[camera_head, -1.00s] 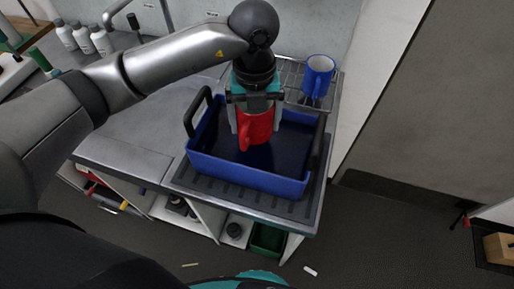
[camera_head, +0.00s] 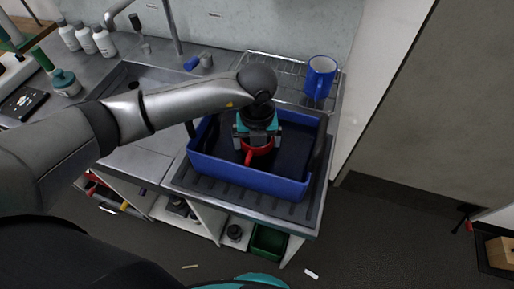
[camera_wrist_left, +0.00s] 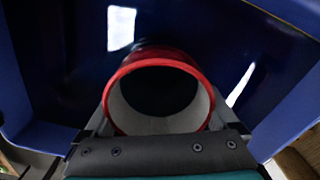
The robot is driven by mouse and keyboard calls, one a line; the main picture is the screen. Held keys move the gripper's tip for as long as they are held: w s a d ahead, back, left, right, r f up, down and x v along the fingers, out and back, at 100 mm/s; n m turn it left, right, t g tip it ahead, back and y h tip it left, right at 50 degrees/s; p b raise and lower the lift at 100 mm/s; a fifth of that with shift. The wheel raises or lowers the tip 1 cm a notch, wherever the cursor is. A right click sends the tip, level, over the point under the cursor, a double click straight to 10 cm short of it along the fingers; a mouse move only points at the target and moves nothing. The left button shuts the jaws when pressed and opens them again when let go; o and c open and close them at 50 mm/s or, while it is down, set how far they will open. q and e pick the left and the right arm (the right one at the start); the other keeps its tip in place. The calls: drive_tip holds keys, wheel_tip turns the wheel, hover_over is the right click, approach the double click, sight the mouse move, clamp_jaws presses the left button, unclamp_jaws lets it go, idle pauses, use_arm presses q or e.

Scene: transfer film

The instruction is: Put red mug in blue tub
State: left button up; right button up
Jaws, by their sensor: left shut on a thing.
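The red mug (camera_head: 258,152) is held in my left gripper (camera_head: 257,146), inside the blue tub (camera_head: 246,177). The left wrist view shows the mug's red rim and pale inside (camera_wrist_left: 160,100) between the two fingers, with the dark blue tub floor (camera_wrist_left: 60,70) behind it. I cannot tell whether the mug's base touches the tub floor. The tub stands on the ridged drainboard at the counter's right end, with black handles at its left and right ends. My right gripper is in neither view.
A blue mug (camera_head: 319,76) stands on a wire rack (camera_head: 270,75) behind the tub. A sink (camera_head: 135,80) with a tap lies to the left. Several white bottles (camera_head: 85,38) stand at the back left. A wall runs close on the right.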

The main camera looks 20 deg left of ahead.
use_arm(q)
drive_tip(key=shift+f, duration=0.15)
drive_tip(key=o, duration=1.4)
wheel_tip(320, 180, up, 12)
drive_tip(key=shift+r, duration=0.2)
